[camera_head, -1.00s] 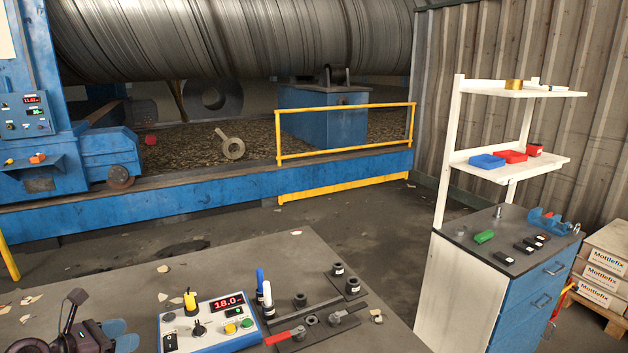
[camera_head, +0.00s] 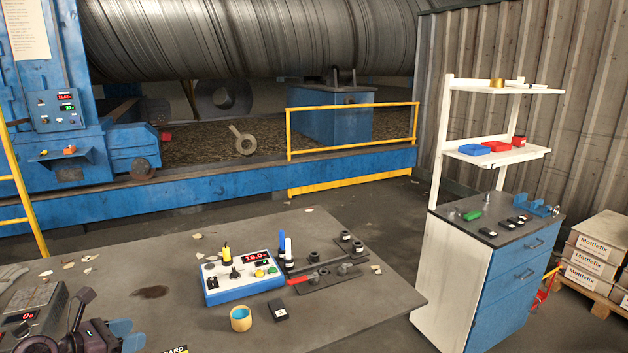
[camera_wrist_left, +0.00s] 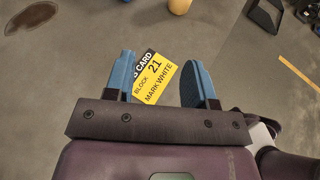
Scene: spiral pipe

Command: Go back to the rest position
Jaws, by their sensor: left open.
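My left gripper (camera_head: 120,338), with light blue fingers, is at the bottom left of the head view, above the grey table (camera_head: 340,235). In the left wrist view its fingers (camera_wrist_left: 158,80) stand apart and hold nothing. A yellow and black card (camera_wrist_left: 156,82) marked "BLOCK 21 MARK WHITE" shows between and beyond the fingers; the left finger overlaps its edge. Its height relative to the fingers is unclear. Only its edge (camera_head: 178,349) shows in the head view. My right gripper is in neither view.
A dark device (camera_head: 35,310) is beside my left arm. A blue cabinet (camera_head: 510,285) stands right, across open floor.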

